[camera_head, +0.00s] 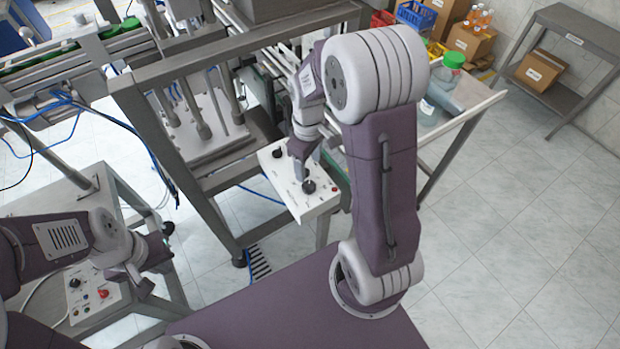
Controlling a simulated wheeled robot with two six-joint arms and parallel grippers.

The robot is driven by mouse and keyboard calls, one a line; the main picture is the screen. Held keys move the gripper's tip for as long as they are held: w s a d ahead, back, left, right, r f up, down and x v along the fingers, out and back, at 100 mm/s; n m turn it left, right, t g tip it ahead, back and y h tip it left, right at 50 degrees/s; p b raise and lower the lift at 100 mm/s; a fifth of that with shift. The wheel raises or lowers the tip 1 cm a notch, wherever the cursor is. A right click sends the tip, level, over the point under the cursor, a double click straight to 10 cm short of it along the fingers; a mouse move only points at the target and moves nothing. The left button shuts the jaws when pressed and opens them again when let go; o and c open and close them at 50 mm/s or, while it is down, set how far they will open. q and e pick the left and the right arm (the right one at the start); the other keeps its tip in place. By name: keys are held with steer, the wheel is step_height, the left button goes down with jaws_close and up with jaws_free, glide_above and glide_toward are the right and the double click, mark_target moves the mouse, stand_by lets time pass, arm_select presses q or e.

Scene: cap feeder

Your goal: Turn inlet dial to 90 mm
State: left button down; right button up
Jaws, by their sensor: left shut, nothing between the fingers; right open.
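A white control panel (312,207) on the machine frame carries a black dial (308,186) near its front, a second black knob (278,153) further back and a red button (334,189). The panel's lettering is too small to read, so I cannot tell which knob is the inlet dial. My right gripper (301,170) is open and points down over this panel, just behind the front dial. I cannot tell whether it touches the dial. My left gripper (145,285) is shut and empty, at the lower left near a second panel (88,308).
The second panel has a black knob (74,283) and a red button (103,293). A steel frame (190,190) stands between the two panels. A tray table with a green-lidded jar (452,66) lies behind my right arm.

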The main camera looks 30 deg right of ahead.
mark_target(310, 186)
steer(key=f, duration=0.8)
steer(key=shift+s+d+f+p, duration=0.1)
steer(key=shift+s+f+p, duration=0.1)
steer(key=shift+f+p, duration=0.15)
steer(key=shift+s+f, duration=0.1)
steer(key=shift+f, duration=0.1)
jaws_close()
steer(key=shift+m, duration=0.4)
